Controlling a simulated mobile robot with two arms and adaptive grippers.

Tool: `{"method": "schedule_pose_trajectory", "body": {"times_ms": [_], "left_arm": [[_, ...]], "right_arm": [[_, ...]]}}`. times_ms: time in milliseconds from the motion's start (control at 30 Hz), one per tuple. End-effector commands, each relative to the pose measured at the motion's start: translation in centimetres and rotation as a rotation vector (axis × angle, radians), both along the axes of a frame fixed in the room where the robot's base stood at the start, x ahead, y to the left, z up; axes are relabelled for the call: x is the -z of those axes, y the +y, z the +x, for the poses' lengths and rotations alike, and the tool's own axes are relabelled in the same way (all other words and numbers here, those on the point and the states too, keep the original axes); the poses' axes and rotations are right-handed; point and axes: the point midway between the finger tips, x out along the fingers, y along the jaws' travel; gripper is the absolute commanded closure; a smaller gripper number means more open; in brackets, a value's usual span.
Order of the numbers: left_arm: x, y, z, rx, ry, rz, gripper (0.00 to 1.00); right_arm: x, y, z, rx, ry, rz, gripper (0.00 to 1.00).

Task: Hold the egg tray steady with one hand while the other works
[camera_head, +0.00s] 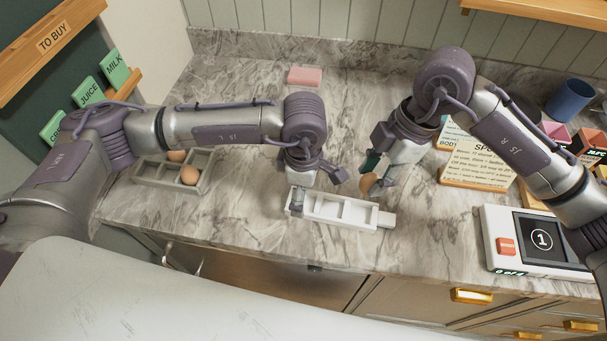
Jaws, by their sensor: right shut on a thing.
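A white tray (338,221) with a row of compartments lies on the marble counter, and the compartments I can see look empty. My left gripper (300,203) is down at the tray's left end, with a fingertip at its wall; its grip is not clear.
A white device (505,262) with a screen showing 1 and a red button stands at the right front. Behind it are a printed sign (480,165), small boxes and a blue cup (570,100). A pink block (305,75) lies at the back. Counter space between the trays is clear.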

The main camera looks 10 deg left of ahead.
Motion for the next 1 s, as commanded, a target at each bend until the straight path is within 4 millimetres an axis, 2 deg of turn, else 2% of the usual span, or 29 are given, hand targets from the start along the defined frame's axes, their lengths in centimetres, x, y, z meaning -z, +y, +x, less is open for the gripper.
{"method": "schedule_pose_trajectory", "body": {"times_ms": [33, 200, 600, 667, 1000], "left_arm": [[0.9, 0.0, -0.1, 0.001, 0.003, 0.002, 0.03], [2.7, 0.0, 0.0, 0.001, 0.001, 0.000, 0.03], [3.5, 0.0, 0.0, 0.002, 0.000, 0.000, 0.03], [3.5, 0.0, 0.0, 0.002, 0.000, 0.000, 0.11], [3.4, 0.0, 0.0, 0.002, 0.000, 0.000, 0.68]], "right_arm": [[0.0, 0.0, 0.0, 0.000, 0.000, 0.000, 0.77], [0.0, 0.0, 0.0, 0.000, 0.000, 0.000, 0.77], [0.0, 0.0, 0.0, 0.000, 0.000, 0.000, 0.77], [0.0, 0.0, 0.0, 0.000, 0.000, 0.000, 0.77], [0.0, 0.0, 0.0, 0.000, 0.000, 0.000, 0.77]]}}
